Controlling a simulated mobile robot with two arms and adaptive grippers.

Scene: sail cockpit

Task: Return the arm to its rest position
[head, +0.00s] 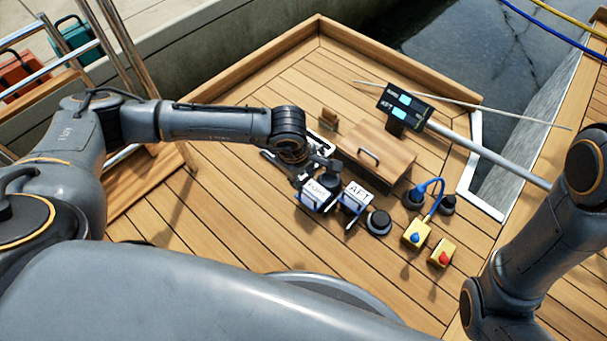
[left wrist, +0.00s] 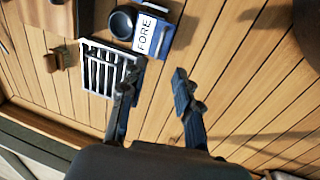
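My left arm reaches in from the left in the head view, over the wooden deck. Its gripper (head: 316,172) is just behind the white FORE label (head: 317,189) and partly hides what is under it. In the left wrist view the two fingers (left wrist: 156,76) are spread apart with bare planks between them, so the gripper is open and empty. The FORE label (left wrist: 145,34) shows beyond the fingertips there, on a blue holder beside a dark round cup. My right arm (head: 540,230) shows at the right edge of the head view; its gripper is out of view.
A white slatted grate (left wrist: 101,72) lies beside the left finger. An AFT label (head: 357,192), a wooden hatch box (head: 380,150), a display on a pole (head: 405,105) and yellow button boxes (head: 416,233) stand nearby. Metal rails (head: 110,60) flank my left arm. Deck planks nearer me are bare.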

